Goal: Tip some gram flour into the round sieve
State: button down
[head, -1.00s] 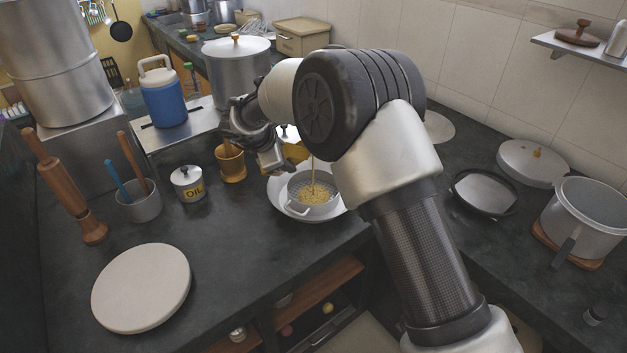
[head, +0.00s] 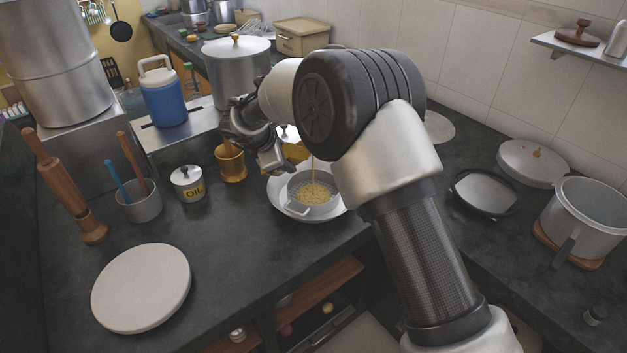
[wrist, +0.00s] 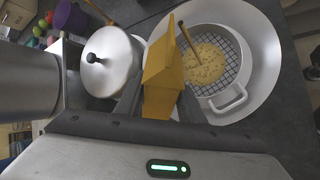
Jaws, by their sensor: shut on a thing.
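My gripper (head: 270,158) is shut on a yellow container (wrist: 163,85), the likely gram flour holder, tilted above the sieve. In the head view my arm and gripper partly hide this container (head: 297,152). The round sieve (head: 297,211) has a mesh, a pale rim and a loop handle, and sits in a wide white dish (head: 280,200). Yellow flour (wrist: 205,65) lies heaped on the mesh. A thin tan streak (head: 313,172) runs down from the container's side into the sieve; it looks like falling flour. The sieve also shows in the wrist view (wrist: 233,100).
A brown-yellow cup (head: 231,164) and the OIL canister (head: 188,184) stand left of the dish. A lidded steel pot (head: 238,85) is behind. A lidded steel vessel (wrist: 108,65) is beside the dish in the wrist view. The front counter (head: 235,240) is clear right of the round board (head: 140,288).

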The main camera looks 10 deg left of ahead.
jog(key=shift+a+f+b, duration=0.1)
jog(key=shift+b, duration=0.3)
jog(key=shift+a+y, duration=0.1)
jog(key=shift+y, duration=0.2)
jog(key=shift+f+y+b, duration=0.1)
jog(key=shift+y+b, duration=0.2)
jog(key=shift+b, duration=0.35)
dwell(0.9)
jog(key=shift+a+m, duration=0.1)
jog(key=shift+m, duration=0.2)
dwell(1.7)
jog(key=shift+d+r+h+p, duration=0.25)
jog(key=shift+h+p, duration=0.15)
jog(key=shift+p, duration=0.2)
jog(key=shift+d+r+n+h+p, duration=0.2)
jog(key=shift+d+n+h+p, duration=0.4)
jog(key=shift+h+p, duration=0.4)
jog(key=shift+w+d+r+n+t+h+p, duration=0.1)
jog(key=shift+d+n+t+h+p, duration=0.2)
jog(key=shift+d+n+h, duration=0.55)
jog(key=shift+a+m+h, duration=0.15)
jog(key=shift+m+h, duration=0.1)
jog(key=shift+m, duration=0.1)
